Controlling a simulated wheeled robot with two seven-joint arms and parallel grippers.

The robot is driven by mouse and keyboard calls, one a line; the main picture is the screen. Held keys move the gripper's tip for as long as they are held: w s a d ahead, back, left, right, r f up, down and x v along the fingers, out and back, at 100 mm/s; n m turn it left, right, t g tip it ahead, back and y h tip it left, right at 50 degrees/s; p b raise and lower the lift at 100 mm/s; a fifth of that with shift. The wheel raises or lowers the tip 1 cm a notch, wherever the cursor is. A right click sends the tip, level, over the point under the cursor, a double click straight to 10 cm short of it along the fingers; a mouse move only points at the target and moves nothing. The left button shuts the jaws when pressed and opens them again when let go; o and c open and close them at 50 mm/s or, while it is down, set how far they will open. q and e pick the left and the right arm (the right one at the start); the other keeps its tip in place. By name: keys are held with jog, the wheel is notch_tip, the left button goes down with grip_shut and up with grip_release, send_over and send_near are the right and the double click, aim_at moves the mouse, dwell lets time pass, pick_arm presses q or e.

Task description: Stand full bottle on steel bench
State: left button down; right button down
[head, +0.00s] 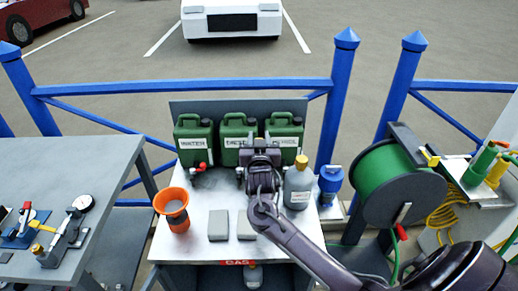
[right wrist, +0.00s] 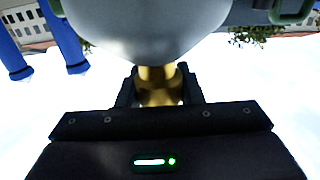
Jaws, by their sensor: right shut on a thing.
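My right gripper (head: 263,150) is over the back middle of the steel bench (head: 165,240), in front of the green cans. In the right wrist view the right gripper (right wrist: 158,98) is shut on the gold neck of a grey rounded bottle (right wrist: 145,25). That view is upside down, so the bottle body is below the neck. In the head view my arm hides the held bottle; I cannot tell if it touches the bench. A grey bottle with a yellow cap (head: 298,187) stands upright at the bench's right side. My left gripper is not in view.
Green cans, one marked WATER (head: 194,140), line the back of the bench. A blue bottle (head: 330,180) and a green hose reel (head: 385,180) are right. Another bottle (head: 253,275) shows below the GAS label.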

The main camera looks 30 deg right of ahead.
notch_tip(320, 180, down, 3)
jog(key=shift+f, duration=0.35)
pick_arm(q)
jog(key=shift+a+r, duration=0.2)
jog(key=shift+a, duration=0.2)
pick_arm(e)
jog(key=shift+f, duration=0.1)
jog(key=c, duration=1.4)
grip_release()
jog(key=shift+f, duration=0.25)
jog(key=o, duration=0.4)
jog(key=shift+s, duration=0.1)
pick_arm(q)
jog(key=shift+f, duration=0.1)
pick_arm(e)
jog(key=shift+r, duration=0.15)
